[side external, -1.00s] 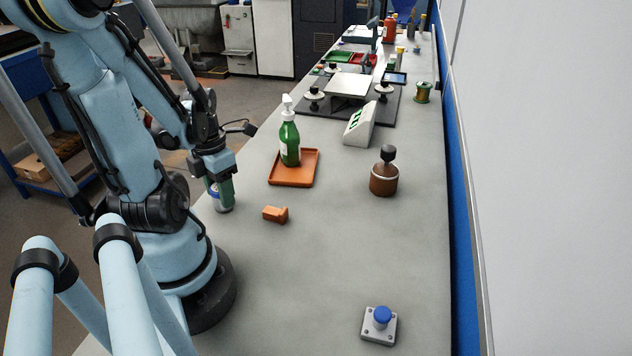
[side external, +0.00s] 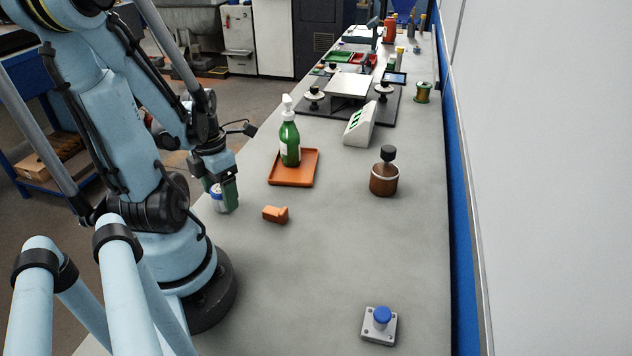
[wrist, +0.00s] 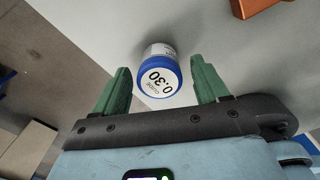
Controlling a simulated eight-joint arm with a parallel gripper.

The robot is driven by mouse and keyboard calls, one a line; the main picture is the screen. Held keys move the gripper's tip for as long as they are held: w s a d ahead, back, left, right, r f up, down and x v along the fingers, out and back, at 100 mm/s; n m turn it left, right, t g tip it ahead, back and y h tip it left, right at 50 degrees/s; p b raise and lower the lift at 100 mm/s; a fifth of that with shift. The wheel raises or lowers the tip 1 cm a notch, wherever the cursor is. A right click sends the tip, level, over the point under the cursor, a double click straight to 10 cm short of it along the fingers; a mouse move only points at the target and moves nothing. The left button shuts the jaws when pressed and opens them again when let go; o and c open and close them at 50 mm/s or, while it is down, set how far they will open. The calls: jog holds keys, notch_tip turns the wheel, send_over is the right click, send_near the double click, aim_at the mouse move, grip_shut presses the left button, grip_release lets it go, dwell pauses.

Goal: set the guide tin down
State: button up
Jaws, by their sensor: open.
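The guide tin (side external: 216,196) stands upright on the bench near its left edge. In the wrist view, the tin (wrist: 160,77) shows a white lid with a blue rim, marked 0.30. My gripper (side external: 219,191) is open around the tin, pointing down. In the wrist view, its green fingers (wrist: 158,66) stand on both sides of the tin, with a visible gap at each side. In the side view, one finger partly hides the tin.
An orange block (side external: 275,214) lies close to the right of the tin. Beyond it stands an orange tray (side external: 293,181) with a green pump bottle (side external: 290,146). A brown jar (side external: 384,180) and a blue button box (side external: 379,325) are farther right. The bench front is mostly clear.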

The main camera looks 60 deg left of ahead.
aim_at(219, 188)
jog(key=shift+r, duration=5.95)
jog(key=w+d+n+t, duration=0.3)
jog(key=w+d+n, duration=0.6)
jog(key=n, duration=0.7)
jog(key=w+d+n+t, duration=0.4)
jog(key=w+d+n, duration=0.4)
jog(key=n, duration=0.8)
jog(key=shift+w+d, duration=0.35)
jog(key=shift+d, duration=0.25)
